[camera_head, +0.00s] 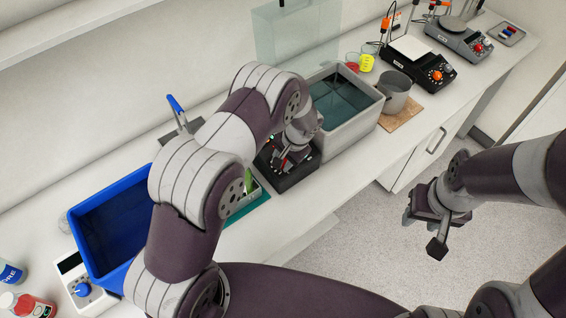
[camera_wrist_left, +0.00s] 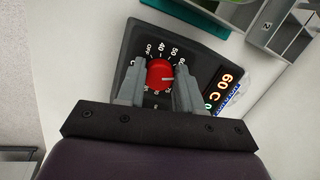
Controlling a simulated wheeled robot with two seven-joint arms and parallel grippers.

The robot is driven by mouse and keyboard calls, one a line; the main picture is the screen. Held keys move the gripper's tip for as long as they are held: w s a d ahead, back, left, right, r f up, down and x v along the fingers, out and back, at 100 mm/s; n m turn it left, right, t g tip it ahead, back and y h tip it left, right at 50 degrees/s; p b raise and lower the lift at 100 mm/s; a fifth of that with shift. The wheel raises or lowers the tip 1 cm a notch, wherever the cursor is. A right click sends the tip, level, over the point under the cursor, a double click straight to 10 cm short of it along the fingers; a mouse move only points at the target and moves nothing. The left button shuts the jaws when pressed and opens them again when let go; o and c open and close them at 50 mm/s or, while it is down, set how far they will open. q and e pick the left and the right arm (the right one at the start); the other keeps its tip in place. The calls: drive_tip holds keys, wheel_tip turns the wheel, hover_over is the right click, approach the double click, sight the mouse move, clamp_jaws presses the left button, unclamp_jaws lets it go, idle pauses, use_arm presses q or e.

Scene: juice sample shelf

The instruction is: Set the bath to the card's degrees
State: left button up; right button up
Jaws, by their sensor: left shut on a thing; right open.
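The grey water bath (camera_head: 357,126) stands on the bench, filled with dark water. In the left wrist view, the red knob (camera_wrist_left: 160,74) sits on the black panel (camera_wrist_left: 128,73) with a printed dial from OFF upward. My left gripper (camera_wrist_left: 160,70) is shut on the knob, a finger on each side. The knob's white mark points right, just below the printed 60. The display (camera_wrist_left: 223,87) reads 60 C in orange; a greenish line below is partly hidden. My right gripper (camera_head: 422,232) is open and empty.
A blue tub (camera_head: 112,228) stands at the left beside a white device (camera_head: 82,284). The right gripper hangs over free floor.

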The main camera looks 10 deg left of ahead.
use_arm(q)
drive_tip(key=m+b, duration=0.1)
drive_tip(key=m, duration=0.1)
drive_tip(key=shift+w+m, duration=0.2)
drive_tip(key=shift+m, duration=0.2)
drive_tip(key=m+b, duration=0.1)
drive_tip(key=m, duration=0.2)
drive_tip(key=shift+m+t+y, duration=0.3)
drive_tip(key=shift+t, duration=0.1)
drive_tip(key=m, duration=0.3)
drive_tip(key=shift+b, duration=0.4)
drive_tip(key=shift+m+t, duration=0.4)
drive_tip(key=shift+m, duration=1.4)
drive_tip(key=shift+s, duration=0.1)
drive_tip(key=shift+f, duration=0.1)
drive_tip(key=o, duration=0.9)
drive_tip(key=shift+o, duration=0.7)
drive_tip(key=shift+d, duration=0.15)
